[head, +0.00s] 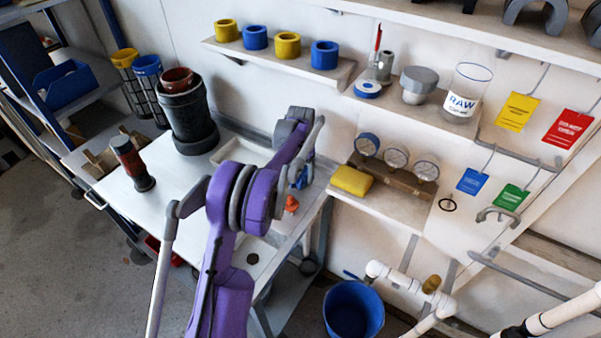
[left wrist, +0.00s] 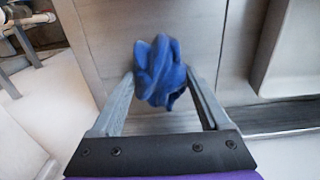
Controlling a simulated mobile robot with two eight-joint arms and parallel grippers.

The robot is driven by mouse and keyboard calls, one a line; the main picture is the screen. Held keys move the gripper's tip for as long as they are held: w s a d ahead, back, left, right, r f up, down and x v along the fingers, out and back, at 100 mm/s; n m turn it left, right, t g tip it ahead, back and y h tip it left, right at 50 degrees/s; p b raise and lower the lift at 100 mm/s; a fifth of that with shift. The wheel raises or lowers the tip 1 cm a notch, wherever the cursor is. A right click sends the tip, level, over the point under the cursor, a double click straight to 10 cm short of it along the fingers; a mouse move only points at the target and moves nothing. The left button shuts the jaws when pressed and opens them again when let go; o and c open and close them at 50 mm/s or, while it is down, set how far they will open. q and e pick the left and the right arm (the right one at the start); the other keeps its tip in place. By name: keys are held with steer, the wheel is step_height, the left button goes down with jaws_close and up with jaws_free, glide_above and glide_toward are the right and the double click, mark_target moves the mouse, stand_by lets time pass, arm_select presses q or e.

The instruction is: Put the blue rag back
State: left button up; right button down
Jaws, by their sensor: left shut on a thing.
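The blue rag (left wrist: 158,72) is a crumpled bundle between the fingertips of my left gripper (left wrist: 160,82) in the left wrist view. The gripper is shut on it. In the head view only a small patch of the blue rag (head: 301,179) shows past my purple left arm, over the back right part of the metal bench (head: 165,205). My arm hides most of the gripper there. I cannot tell whether the rag touches the bench. My right gripper is not in view.
A crumpled orange item (head: 291,204) lies on the bench close to the rag. A yellow block (head: 352,180) and gauges (head: 396,155) are on the low shelf to the right. A black cylinder (head: 190,120) stands at the back left. A blue bucket (head: 353,310) is below.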

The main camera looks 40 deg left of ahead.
mark_target(300, 173)
arm_select(q)
steer(key=o, duration=1.1)
steer(key=shift+f, duration=0.1)
steer(key=shift+c, duration=0.2)
step_height(300, 173, up, 8)
steer(key=shift+f, duration=0.1)
steer(key=shift+s+f, duration=0.1)
